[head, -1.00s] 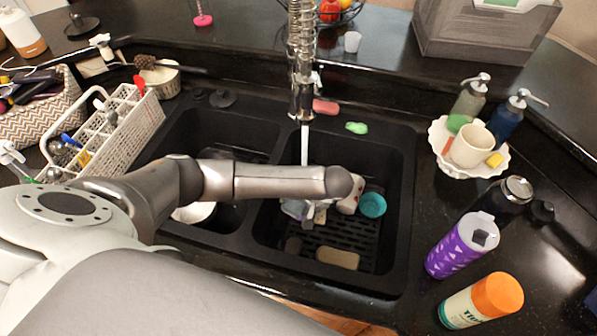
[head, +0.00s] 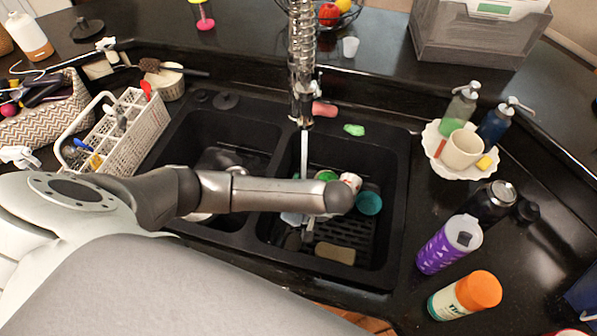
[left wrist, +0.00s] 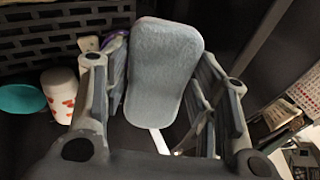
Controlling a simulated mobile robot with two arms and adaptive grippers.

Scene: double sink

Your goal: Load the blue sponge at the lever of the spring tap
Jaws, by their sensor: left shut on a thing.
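The blue sponge (left wrist: 163,65) is a pale blue-grey rounded block held between the fingers of my left gripper (left wrist: 162,80), which is shut on it. In the head view, my forearm hides most of this gripper. A bit of the sponge (head: 291,217) shows below the forearm, over the right basin. The spring tap (head: 302,60) stands behind the basins, apart from the gripper, with its coil rising out of the frame. A pale strip (head: 304,155) runs from it towards the right basin; I cannot tell whether it is water. The lever is too small to make out surely. My right gripper is not in view.
The right basin (head: 385,225) holds a teal bowl (head: 369,203), a white cup with red spots (left wrist: 60,95) and a tan sponge (head: 335,253). A pink item (head: 325,109) and a green one (head: 354,130) lie behind it. Bottles stand on the right counter.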

